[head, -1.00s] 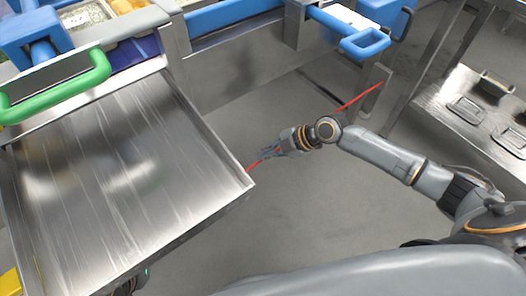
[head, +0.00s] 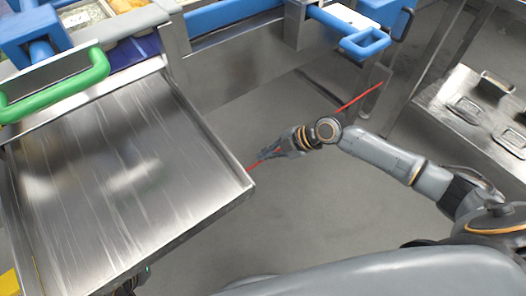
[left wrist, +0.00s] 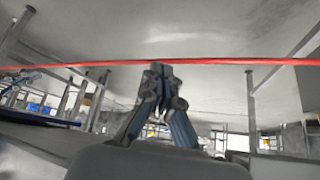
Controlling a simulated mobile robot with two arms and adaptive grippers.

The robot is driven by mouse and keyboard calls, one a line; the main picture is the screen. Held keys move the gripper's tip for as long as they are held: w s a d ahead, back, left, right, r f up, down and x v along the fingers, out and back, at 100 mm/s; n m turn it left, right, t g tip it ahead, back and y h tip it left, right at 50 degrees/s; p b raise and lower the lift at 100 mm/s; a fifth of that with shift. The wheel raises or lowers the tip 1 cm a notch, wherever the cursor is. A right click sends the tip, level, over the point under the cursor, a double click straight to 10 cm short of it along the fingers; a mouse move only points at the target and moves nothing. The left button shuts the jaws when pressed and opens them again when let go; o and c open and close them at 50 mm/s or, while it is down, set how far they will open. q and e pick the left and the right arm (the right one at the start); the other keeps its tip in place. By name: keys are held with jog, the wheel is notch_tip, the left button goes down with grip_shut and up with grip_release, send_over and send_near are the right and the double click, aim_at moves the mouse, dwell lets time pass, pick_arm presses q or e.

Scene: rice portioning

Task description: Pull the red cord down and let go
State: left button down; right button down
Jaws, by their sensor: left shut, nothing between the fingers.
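The red cord (head: 357,100) runs as a straight slanted line from the steel shelf's right corner toward a post at upper right. My right gripper (head: 268,154) lies along this line, its fingers overlapping the cord. Whether its fingers grip the cord is too small to tell. In the left wrist view the cord (left wrist: 215,61) crosses the whole picture, just at the tips of my left gripper (left wrist: 161,70). The left fingers are shut together with nothing between them. In the head view the left gripper is hidden below the shelf.
The bare steel shelf (head: 110,185) fills the left. A green handle (head: 60,88) and food bins (head: 95,15) are behind it. A blue handle (head: 365,45) sticks out at the top. A steel table (head: 455,95) stands at right. Open floor (head: 300,215) lies between.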

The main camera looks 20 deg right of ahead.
pick_arm(q)
jog(key=shift+w+d+r+t, duration=0.1)
jog(key=shift+w+r+t, duration=0.15)
jog(key=shift+w, duration=0.15)
jog(key=shift+w+d+r+t, duration=0.1)
jog(key=shift+w+t, duration=0.15)
jog(key=shift+w, duration=0.1)
pick_arm(e)
jog(key=shift+s+f, duration=0.15)
jog(key=shift+f, duration=0.25)
dwell(0.4)
